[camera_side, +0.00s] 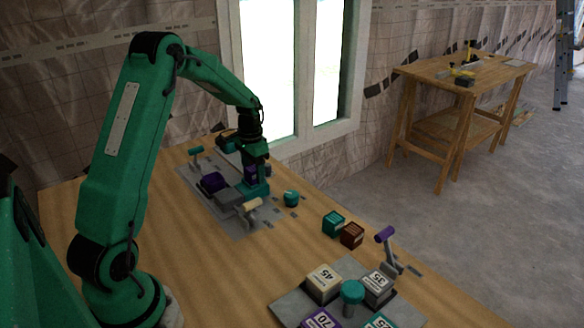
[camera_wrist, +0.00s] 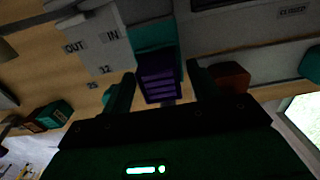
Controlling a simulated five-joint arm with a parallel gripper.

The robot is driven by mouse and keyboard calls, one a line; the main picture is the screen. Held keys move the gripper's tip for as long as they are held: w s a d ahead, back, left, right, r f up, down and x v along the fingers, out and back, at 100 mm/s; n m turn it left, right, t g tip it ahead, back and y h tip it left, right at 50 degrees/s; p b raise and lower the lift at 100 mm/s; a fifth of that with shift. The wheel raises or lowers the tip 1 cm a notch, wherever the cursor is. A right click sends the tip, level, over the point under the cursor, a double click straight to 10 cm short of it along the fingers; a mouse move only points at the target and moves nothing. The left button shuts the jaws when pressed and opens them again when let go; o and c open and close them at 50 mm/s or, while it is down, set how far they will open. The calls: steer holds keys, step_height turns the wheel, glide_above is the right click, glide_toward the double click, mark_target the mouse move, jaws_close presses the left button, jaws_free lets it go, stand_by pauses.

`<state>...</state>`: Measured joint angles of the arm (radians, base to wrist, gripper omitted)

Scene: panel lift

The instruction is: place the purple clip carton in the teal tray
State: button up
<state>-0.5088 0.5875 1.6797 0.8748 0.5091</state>
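The purple clip carton (camera_side: 251,172) stands between the fingers of my gripper (camera_side: 252,176), low over the grey panel. In the wrist view the carton (camera_wrist: 158,76) shows pale stripes and sits between the two fingers of my gripper (camera_wrist: 160,85). A narrow gap shows on each side, so the gripper looks open around it. The teal tray (camera_side: 260,190) is directly at the carton's foot in the side view, and teal (camera_wrist: 152,36) shows right behind it in the wrist view. The carton seems to be in or on the tray; its base is hidden.
The grey panel (camera_side: 237,226) holds a dark purple block (camera_side: 213,183) and a lever with a cream handle (camera_side: 252,204). A second panel with several labelled blocks is in front.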

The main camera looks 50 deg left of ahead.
mark_target(254, 169)
steer(key=shift+r, duration=0.1)
step_height(254, 169, up, 12)
stand_by(1.0)
steer(key=shift+d+r, duration=0.1)
steer(key=shift+r, duration=0.05)
stand_by(0.3)
steer(key=s+d+r+t, duration=0.1)
steer(key=s+d+r, duration=0.3)
steer(key=d, duration=0.3)
steer(key=s+d+r+t, duration=0.2)
steer(key=s+d+r, duration=0.2)
steer(key=d, duration=0.3)
steer(key=s+d+f+t, duration=0.1)
steer(key=s+d+t, duration=0.1)
steer(key=s+d, duration=0.7)
steer(key=s, duration=0.3)
steer(key=shift+s+d+f+t, duration=0.3)
steer(key=shift+d, duration=0.1)
